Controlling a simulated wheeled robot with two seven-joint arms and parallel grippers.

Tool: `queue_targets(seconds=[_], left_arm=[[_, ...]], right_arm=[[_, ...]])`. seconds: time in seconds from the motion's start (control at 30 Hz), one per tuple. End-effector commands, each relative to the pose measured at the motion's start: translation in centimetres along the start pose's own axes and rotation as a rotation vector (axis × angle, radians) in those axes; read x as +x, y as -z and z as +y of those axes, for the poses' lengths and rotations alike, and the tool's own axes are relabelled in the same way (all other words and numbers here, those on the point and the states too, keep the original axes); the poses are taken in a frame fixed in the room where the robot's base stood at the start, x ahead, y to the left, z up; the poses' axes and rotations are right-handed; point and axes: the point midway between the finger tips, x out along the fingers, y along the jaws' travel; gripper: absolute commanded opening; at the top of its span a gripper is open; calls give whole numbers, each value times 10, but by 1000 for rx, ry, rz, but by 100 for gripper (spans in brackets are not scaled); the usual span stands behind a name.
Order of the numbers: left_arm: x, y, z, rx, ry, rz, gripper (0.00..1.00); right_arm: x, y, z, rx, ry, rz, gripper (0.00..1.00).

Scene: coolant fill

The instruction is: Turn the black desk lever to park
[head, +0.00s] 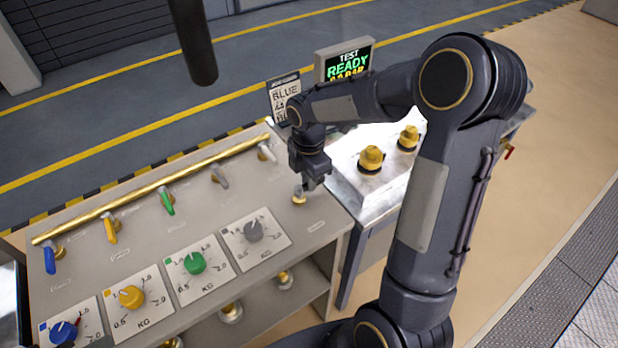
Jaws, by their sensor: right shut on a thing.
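My right arm reaches over the desk from the right. My right gripper (304,187) points down at the desk's far right part and is shut on a small handle, mostly hidden by the gripper. A brass base (299,199) shows just under the fingers. This appears to be the black desk lever, but its colour and angle cannot be made out. My left gripper is not in view.
A brass pipe along the desk (75,283) carries a blue lever (49,260), a yellow lever (110,230), a green lever (167,203) and pale ones. Coloured dials sit in front. Right of the desk are a metal bench with yellow-capped fittings (371,158) and a READY screen (346,64).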

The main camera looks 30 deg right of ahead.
Motion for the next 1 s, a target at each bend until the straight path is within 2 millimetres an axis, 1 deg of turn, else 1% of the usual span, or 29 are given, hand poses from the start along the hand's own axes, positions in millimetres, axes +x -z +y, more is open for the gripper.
queue_targets(seconds=[0.4, 0.43, 0.57, 0.6, 0.87, 0.93, 1.0], left_arm=[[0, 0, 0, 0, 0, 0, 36], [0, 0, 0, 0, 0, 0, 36], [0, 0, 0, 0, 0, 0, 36], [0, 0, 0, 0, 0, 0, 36], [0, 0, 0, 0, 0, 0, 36], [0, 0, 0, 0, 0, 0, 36], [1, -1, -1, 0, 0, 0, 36]], right_arm=[[-1, 0, 2, -14, -5, -1, 0], [-1, 0, 2, -14, -5, -1, 14], [-1, 0, 1, -12, -4, -1, 31], [-1, 0, 1, -12, -3, -1, 34], [-1, 0, 1, -10, -2, -1, 34], [-6, 0, 1, -9, -5, -1, 34], [-14, 0, 2, -9, -7, -2, 34]])
